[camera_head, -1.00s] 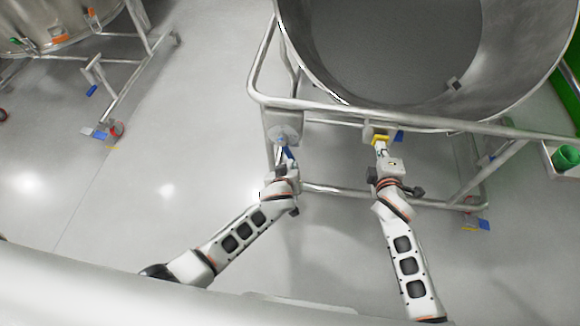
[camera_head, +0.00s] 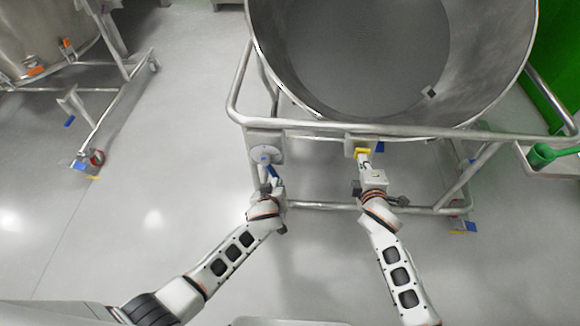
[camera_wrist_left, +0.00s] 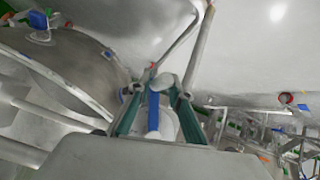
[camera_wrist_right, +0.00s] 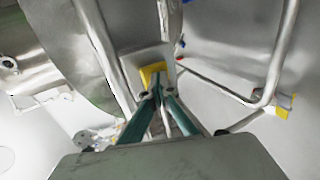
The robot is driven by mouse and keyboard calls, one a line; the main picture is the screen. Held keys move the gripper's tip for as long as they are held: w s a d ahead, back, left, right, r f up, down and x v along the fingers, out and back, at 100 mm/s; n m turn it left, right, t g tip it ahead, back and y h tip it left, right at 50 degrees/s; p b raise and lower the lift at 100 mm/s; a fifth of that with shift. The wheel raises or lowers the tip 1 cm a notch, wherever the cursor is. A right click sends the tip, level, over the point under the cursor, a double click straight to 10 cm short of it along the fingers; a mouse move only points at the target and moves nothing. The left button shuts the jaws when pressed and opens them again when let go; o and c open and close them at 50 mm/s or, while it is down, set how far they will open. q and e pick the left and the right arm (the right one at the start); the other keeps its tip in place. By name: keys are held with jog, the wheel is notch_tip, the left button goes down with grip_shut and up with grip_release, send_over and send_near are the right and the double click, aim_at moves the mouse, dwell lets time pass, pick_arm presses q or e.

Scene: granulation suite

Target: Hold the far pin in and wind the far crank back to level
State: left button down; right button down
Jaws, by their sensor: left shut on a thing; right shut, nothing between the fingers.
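A crank with a round pale hub (camera_head: 264,153) sits on the left of the steel bin's frame. Its blue handle (camera_head: 274,172) points down and slightly right in the head view. My left gripper (camera_head: 268,187) is shut on the blue handle, which also shows between the fingers in the left wrist view (camera_wrist_left: 153,112). A yellow pin (camera_head: 361,152) sits on the same frame rail, right of the crank. My right gripper (camera_head: 365,166) is shut and empty, its tips at the yellow piece, seen also in the right wrist view (camera_wrist_right: 151,72). Whether the pin is pressed in is hidden.
The open steel bin (camera_head: 480,85) stands behind the rail (camera_head: 320,133). A second vessel (camera_head: 50,45) on a wheeled frame is at the far left. A pale tray (camera_head: 530,165) with a green scoop (camera_head: 545,154) is at the right. Grey floor between the frames is clear.

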pick_arm(q)
jog(key=shift+w+d+r, duration=0.25)
jog(key=shift+w+r, duration=0.1)
jog(key=shift+r, duration=0.15)
jog(key=shift+d+r, duration=0.25)
jog(key=shift+d, duration=0.45)
jog(key=shift+s+f, duration=0.2)
dwell(0.5)
jog(key=shift+d+r, duration=0.2)
jog(key=shift+d, duration=0.1)
jog(key=shift+d+r, duration=0.4)
jog(key=shift+d, duration=0.2)
jog(key=shift+s+a+f, duration=0.1)
dwell(0.7)
